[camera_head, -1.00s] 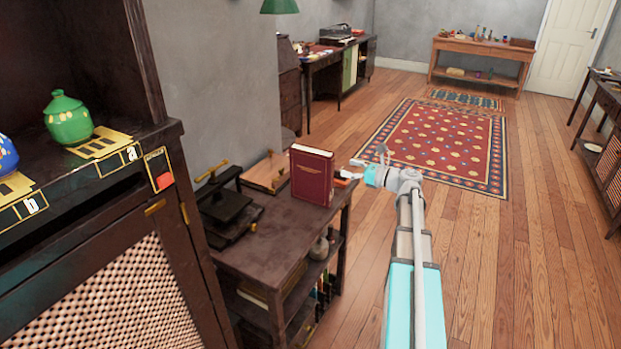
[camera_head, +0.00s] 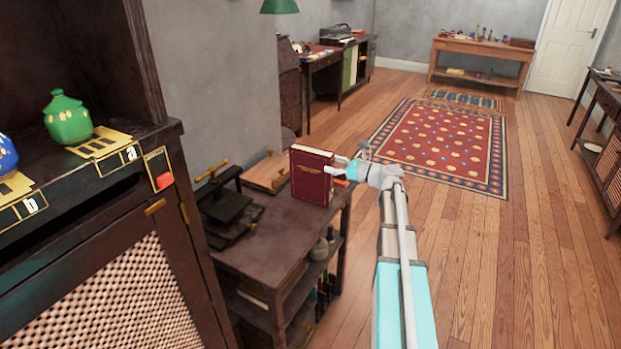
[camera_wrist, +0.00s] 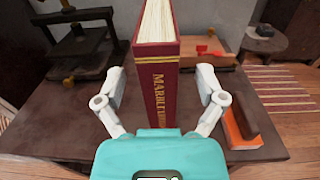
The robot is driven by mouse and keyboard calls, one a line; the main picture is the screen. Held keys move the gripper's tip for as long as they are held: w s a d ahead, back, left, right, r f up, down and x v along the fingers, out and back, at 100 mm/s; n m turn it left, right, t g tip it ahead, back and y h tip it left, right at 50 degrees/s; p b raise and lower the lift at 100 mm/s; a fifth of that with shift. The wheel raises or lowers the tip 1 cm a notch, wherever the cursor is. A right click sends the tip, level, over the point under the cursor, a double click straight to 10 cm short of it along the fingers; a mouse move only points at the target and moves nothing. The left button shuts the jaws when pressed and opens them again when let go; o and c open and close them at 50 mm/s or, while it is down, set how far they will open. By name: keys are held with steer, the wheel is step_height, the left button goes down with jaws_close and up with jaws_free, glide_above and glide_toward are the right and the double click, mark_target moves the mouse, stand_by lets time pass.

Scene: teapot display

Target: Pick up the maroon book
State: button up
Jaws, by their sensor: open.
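The maroon book (camera_head: 312,177) stands upright on the dark wooden shelf table (camera_head: 262,236), near its right edge. In the wrist view the book (camera_wrist: 158,85) shows its spine with gold lettering and its cream page edges on top. My gripper (camera_head: 345,164) is at the book's right side in the head view. In the wrist view my gripper (camera_wrist: 160,80) is open, with one finger on each side of the spine. Gaps show between the fingers and the book, so it is not clasped. The book's lower end is hidden behind my gripper's body.
A black press (camera_head: 228,208) stands left of the book. A wooden board (camera_head: 266,173) lies behind it. An orange and brown block (camera_wrist: 240,125) lies close to my gripper's right finger. A dark cabinet with a green teapot (camera_head: 68,120) stands at left.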

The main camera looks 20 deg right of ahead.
mark_target(321, 161)
steer(key=shift+x, duration=2)
steer(key=shift+a, duration=0.1)
steer(key=shift+s, duration=0.1)
jaws_close()
